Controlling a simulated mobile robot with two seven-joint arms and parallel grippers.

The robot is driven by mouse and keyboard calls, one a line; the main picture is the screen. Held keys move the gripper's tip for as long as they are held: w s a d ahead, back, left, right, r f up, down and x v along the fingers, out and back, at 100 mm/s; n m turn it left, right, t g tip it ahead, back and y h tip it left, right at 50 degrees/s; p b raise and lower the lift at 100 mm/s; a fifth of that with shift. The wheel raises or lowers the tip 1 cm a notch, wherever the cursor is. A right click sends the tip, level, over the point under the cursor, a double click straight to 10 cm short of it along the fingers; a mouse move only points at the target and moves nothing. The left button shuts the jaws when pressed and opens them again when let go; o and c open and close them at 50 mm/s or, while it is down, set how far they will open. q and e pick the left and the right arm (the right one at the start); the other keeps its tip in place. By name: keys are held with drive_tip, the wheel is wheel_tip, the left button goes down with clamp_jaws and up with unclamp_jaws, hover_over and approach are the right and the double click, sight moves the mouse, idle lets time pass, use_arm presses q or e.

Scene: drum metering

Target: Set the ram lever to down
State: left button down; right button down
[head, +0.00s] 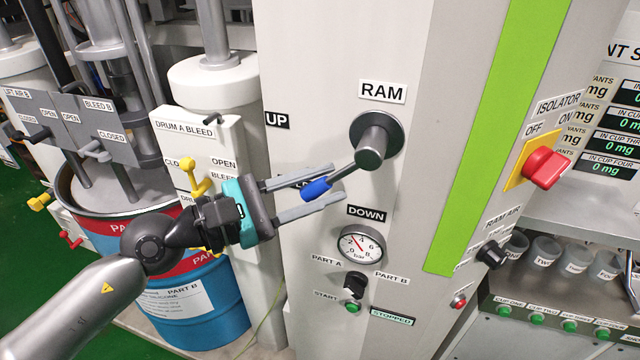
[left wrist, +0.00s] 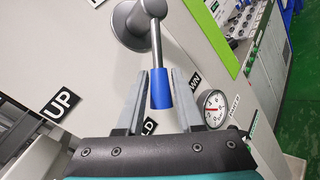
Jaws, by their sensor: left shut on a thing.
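The ram lever (head: 345,180) is a grey rod with a blue grip (head: 315,189), fixed to a round grey hub under the RAM sign (head: 382,92). It points down and left, between the UP label (head: 277,120) and the DOWN label (head: 366,213), over a partly hidden label. My left gripper (head: 318,188) comes from the left and is shut on the blue grip, one finger on each side. The left wrist view shows the blue grip (left wrist: 160,88) between the fingers, with the hub above. My right gripper is not in view.
A pressure gauge (head: 360,245) and a part selector knob (head: 354,284) sit below the DOWN label. A red isolator switch (head: 545,166) is at the right. Yellow bleed handle (head: 194,178) and blue drum (head: 205,305) stand at the left, near my arm.

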use_arm(q)
drive_tip(key=shift+s+d+f+b, duration=0.1)
drive_tip(key=shift+d+f+b, duration=0.2)
drive_tip(key=shift+b, duration=0.45)
drive_tip(key=shift+s+d+f+n+t+h+b, duration=0.4)
drive_tip(key=shift+d+n+t+b, duration=0.5)
drive_tip(key=shift+n+b, duration=0.65)
drive_tip(key=shift+s+d+f+n+t+h+b, duration=0.2)
drive_tip(key=shift+d+n+t+h+b, duration=0.6)
drive_tip(key=shift+n+b, duration=0.8)
drive_tip(key=shift+s+d+f+n+t+h+b, duration=0.3)
drive_tip(key=shift+d+n+t+b, duration=0.6)
drive_tip(key=shift+n+t+b, duration=0.6)
drive_tip(key=c, duration=0.6)
unclamp_jaws()
drive_tip(key=shift+d, duration=0.1)
drive_tip(key=shift+o, duration=0.2)
